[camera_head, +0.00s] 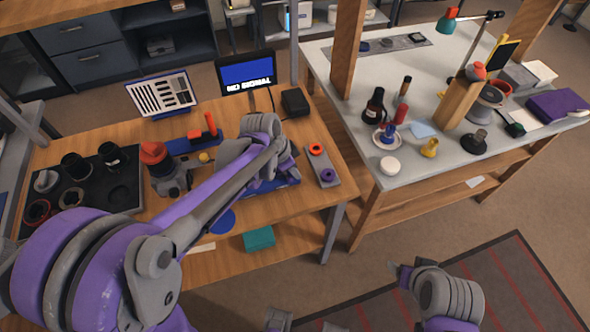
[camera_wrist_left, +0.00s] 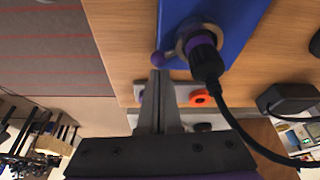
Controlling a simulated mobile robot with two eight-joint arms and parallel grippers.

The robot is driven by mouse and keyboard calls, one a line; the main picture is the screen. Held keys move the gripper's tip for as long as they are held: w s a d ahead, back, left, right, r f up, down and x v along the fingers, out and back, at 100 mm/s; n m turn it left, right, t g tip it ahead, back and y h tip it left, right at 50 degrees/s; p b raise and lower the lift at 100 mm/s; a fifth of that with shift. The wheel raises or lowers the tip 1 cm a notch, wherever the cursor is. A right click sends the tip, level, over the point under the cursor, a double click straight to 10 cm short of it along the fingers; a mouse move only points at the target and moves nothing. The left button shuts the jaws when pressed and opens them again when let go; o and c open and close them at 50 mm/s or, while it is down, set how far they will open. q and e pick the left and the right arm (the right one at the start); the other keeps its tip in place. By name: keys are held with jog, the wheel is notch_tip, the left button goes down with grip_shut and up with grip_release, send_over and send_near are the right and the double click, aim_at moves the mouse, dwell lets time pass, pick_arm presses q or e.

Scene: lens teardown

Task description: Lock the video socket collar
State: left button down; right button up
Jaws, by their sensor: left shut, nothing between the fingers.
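In the left wrist view a grey socket collar (camera_wrist_left: 186,38) sits on a blue panel (camera_wrist_left: 232,22). In the head view my left gripper and wrist (camera_head: 285,165) hide most of the blue panel (camera_head: 288,184). My right gripper (camera_head: 400,272) is low, off the tables; its jaws are unclear.
A monitor (camera_head: 247,76) with white text on blue stands behind my left gripper. A black box (camera_head: 295,102) and a grey plate with orange and purple rings (camera_head: 323,166) are close by. A red-topped device (camera_head: 165,167) stands left. A teal block (camera_head: 259,238) lies in front.

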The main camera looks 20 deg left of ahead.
pick_arm(q)
jog(key=shift+s+a+m, duration=0.1)
jog(key=shift+s+m, duration=0.3)
jog(key=shift+m, duration=0.5)
jog(key=m, duration=0.1)
jog(key=s+a+m+g, duration=0.1)
jog(key=m, duration=0.1)
jog(key=shift+s+h, duration=0.15)
jog(key=shift+h, duration=0.25)
jog(key=m, duration=0.1)
jog(key=s+a+m+g, duration=0.1)
jog(key=m, duration=0.1)
jog(key=shift+b, duration=0.3)
jog(key=shift+s+a+m+g, duration=0.2)
jog(key=shift+a+m+g, duration=0.1)
jog(key=shift+m, duration=0.35)
jog(key=shift+s+a+m+g, duration=0.2)
jog(key=shift+m+g, duration=0.1)
jog(key=shift+m, duration=0.35)
jog(key=shift+w, duration=0.1)
jog(key=shift+w+d, duration=0.15)
jog(key=shift+w, duration=0.65)
